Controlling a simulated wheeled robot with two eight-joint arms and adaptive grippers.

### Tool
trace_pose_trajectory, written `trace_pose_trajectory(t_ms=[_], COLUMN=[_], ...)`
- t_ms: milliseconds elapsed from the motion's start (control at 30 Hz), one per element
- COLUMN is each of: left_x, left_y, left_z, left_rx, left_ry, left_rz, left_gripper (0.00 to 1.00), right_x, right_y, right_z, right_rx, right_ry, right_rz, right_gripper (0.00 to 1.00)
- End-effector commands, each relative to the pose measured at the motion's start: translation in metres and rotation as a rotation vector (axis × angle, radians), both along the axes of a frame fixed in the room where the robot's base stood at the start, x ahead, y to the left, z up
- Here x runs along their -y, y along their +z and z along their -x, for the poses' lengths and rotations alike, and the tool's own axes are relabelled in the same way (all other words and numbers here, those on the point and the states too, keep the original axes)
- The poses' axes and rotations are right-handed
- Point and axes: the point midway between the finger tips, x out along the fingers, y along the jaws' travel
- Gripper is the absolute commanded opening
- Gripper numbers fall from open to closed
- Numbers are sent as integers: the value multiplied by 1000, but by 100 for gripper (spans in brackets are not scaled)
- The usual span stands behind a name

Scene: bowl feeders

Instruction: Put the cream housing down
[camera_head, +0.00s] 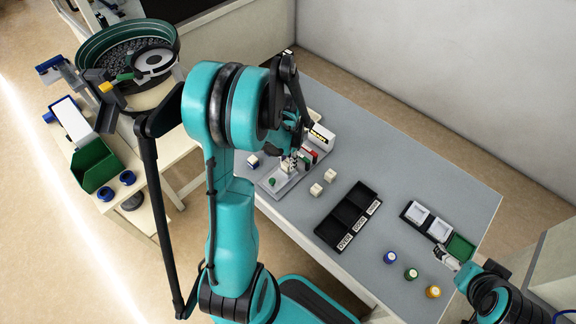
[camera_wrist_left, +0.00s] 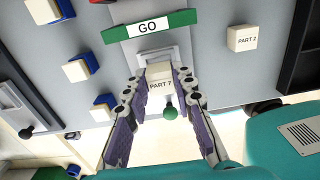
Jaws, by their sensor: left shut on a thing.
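The cream housing (camera_wrist_left: 160,75), marked PART 7, is between the fingertips of my left gripper (camera_wrist_left: 158,82) in the left wrist view. The gripper is shut on it. In the head view my left gripper (camera_head: 291,158) is over a light grey fixture (camera_head: 284,186) with a green knob. In the wrist view the housing is in front of the fixture's slot, by a green GO label (camera_wrist_left: 150,27). I cannot tell whether it touches the fixture. My right gripper (camera_head: 446,257) is at the lower right; its jaws are too small to read.
Two loose cream housings (camera_head: 316,189) (camera_head: 330,176) lie right of the fixture. A black compartment tray (camera_head: 348,216) stands beyond them. White trays (camera_head: 417,212), a green bin (camera_head: 460,246) and coloured round pieces (camera_head: 411,273) are further right. Blue-and-white parts (camera_wrist_left: 76,70) sit left of the fixture.

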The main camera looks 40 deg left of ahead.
Motion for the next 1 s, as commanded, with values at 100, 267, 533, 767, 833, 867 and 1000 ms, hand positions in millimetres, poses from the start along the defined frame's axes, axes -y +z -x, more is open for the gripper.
trace_pose_trajectory(t_ms=[100, 267, 533, 767, 833, 867, 1000], left_x=[0, 0, 0, 0, 0, 0, 0], left_y=[-21, -19, -23, -22, -22, -22, -13], left_z=[0, 0, 0, 0, 0, 0, 0], left_rx=[0, 0, 0, 0, 0, 0, 0], left_ry=[0, 0, 0, 0, 0, 0, 0], left_rz=[0, 0, 0, 0, 0, 0, 0], left_gripper=[0, 0, 35, 46, 46, 46, 46], right_x=[0, 0, 0, 0, 0, 0, 0], right_y=[-12, -10, -13, -13, -13, -13, -6], right_z=[0, 0, 0, 0, 0, 0, 0], right_rx=[0, 0, 0, 0, 0, 0, 0], right_ry=[0, 0, 0, 0, 0, 0, 0], right_rz=[0, 0, 0, 0, 0, 0, 0], right_gripper=[100, 100, 100, 100, 100, 100, 100])
